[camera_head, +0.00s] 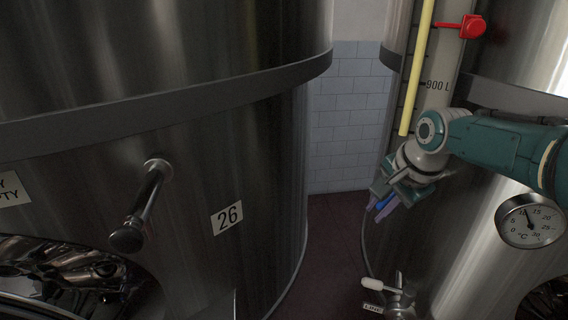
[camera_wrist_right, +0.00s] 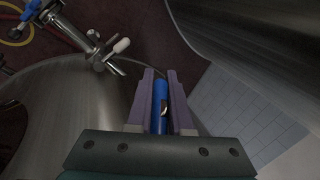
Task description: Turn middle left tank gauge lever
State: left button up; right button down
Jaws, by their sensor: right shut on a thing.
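A tank gauge with a yellow level column (camera_head: 417,70) and a "900 L" scale runs down the right tank. A red lever (camera_head: 472,26) sticks out near its top. My right gripper (camera_head: 382,209) is below the column's lower end, beside the tank. Its purple fingers are shut on a blue lever (camera_head: 385,201). In the right wrist view the blue lever (camera_wrist_right: 160,105) lies lengthwise between the two fingers (camera_wrist_right: 160,78). The lever's mount is hidden by the gripper. My left gripper is not in view.
A large steel tank (camera_head: 200,180) marked 26 fills the left, with a rod handle (camera_head: 143,210) sticking out. A dial thermometer (camera_head: 530,221) is on the right tank. A valve with a white handle (camera_head: 378,285) is below my gripper. A narrow gap with a tiled wall (camera_head: 345,120) separates the tanks.

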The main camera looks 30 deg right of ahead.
jog(key=shift+s+d+f+g+h+b, duration=0.1)
jog(key=shift+g+h+b, duration=0.15)
jog(key=shift+g+h, duration=0.15)
jog(key=shift+s+d+f+g+h+b, duration=0.1)
jog(key=shift+g+h+b, duration=0.15)
jog(key=shift+g+h, duration=0.15)
jog(key=shift+s+d+n+g+h+b, duration=0.25)
jog(key=shift+s+n+g+h+b, duration=0.05)
jog(key=shift+g+h+b, duration=0.35)
jog(key=c, duration=0.8)
grip_release()
jog(key=shift+r, duration=0.1)
jog(key=shift+c, duration=0.2)
jog(key=p+v, duration=0.7)
jog(key=v, duration=0.3)
